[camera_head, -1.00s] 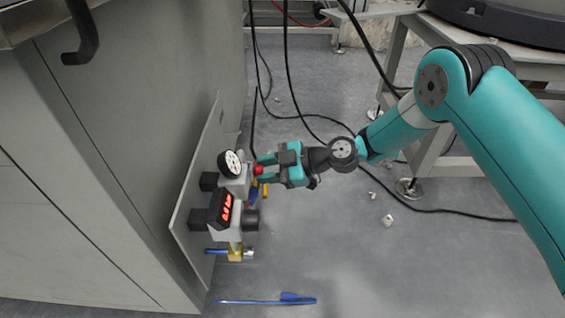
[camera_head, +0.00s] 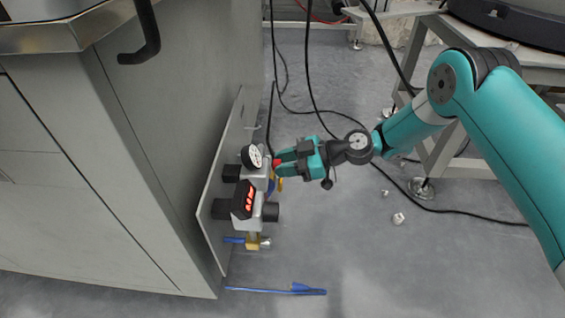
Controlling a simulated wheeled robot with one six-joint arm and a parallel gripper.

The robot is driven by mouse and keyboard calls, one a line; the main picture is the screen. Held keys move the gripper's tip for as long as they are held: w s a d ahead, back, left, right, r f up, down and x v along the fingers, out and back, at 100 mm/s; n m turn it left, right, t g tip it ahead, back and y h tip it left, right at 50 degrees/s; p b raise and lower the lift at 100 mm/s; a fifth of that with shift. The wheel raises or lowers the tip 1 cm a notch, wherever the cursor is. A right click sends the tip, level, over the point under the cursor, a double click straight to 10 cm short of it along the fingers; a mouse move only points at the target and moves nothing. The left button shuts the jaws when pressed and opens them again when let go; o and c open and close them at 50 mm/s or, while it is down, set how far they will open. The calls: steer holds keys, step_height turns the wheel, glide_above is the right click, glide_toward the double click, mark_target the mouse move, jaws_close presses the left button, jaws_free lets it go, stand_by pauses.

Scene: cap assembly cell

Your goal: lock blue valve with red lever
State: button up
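A small red part (camera_head: 277,163), likely the red lever, shows on the valve assembly mounted on the grey side panel. A blue part (camera_head: 271,187), perhaps the blue valve, shows just below it and is mostly hidden behind the assembly; a yellow piece sits beside it. My teal gripper (camera_head: 281,163) reaches in from the right, with its two fingertips at the red part, one above and one below. I cannot tell whether they press on it.
A round gauge (camera_head: 252,157) and a black box with a red display (camera_head: 247,199) sit on the assembly. A brass fitting with a blue handle (camera_head: 255,242) is below. A blue object (camera_head: 290,290) lies on the floor. Black cables (camera_head: 310,80) hang behind my gripper.

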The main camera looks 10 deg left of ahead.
steer(key=o, duration=0.4)
steer(key=shift+w+d, duration=0.1)
steer(key=shift+d, duration=0.1)
steer(key=shift+c, duration=0.2)
steer(key=shift+o, duration=0.4)
steer(key=shift+a, duration=0.1)
steer(key=p+v, duration=0.7)
steer(key=v, duration=1)
